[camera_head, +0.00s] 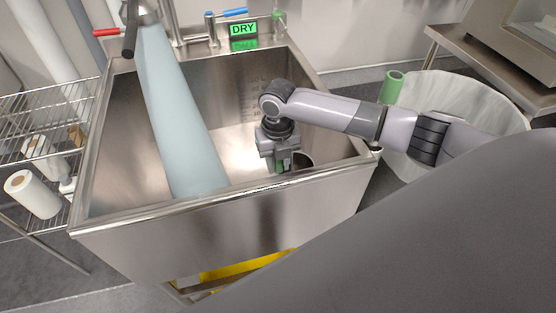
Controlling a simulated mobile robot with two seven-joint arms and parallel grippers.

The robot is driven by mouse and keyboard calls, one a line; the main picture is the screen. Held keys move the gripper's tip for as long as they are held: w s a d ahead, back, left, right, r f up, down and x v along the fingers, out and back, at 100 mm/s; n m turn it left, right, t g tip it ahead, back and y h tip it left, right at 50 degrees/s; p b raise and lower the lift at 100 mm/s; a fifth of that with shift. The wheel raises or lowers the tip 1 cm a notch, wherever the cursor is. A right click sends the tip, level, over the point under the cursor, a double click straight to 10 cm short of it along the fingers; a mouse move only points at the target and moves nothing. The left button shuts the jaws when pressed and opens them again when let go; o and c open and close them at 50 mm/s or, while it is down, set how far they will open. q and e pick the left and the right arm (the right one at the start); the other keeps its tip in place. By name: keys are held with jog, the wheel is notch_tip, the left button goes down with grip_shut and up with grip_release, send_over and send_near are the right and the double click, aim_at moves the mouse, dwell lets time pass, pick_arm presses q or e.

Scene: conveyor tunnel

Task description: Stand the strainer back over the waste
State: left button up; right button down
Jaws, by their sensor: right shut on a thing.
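My right gripper (280,165) reaches down into the steel sink (115,140). It is shut on a small green thing (284,155), which looks like the strainer; the fingers hide most of it. A dark round opening (303,160), which looks like the waste, shows just right of the gripper, partly hidden by it. I cannot tell whether the held thing touches the sink floor. My left gripper is not in view.
A green "DRY" sign (243,30) stands at the back rim. A lined bin (480,105) and a green cylinder (391,87) are at right, a wire rack (45,110) at left.

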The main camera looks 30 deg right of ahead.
jog(key=shift+f+b, duration=0.9)
jog(key=shift+f, duration=1)
jog(key=c, duration=0.8)
grip_release()
notch_tip(320, 180, up, 6)
jog(key=shift+r+p, duration=0.15)
jog(key=shift+p, duration=0.4)
jog(key=shift+r, duration=0.45)
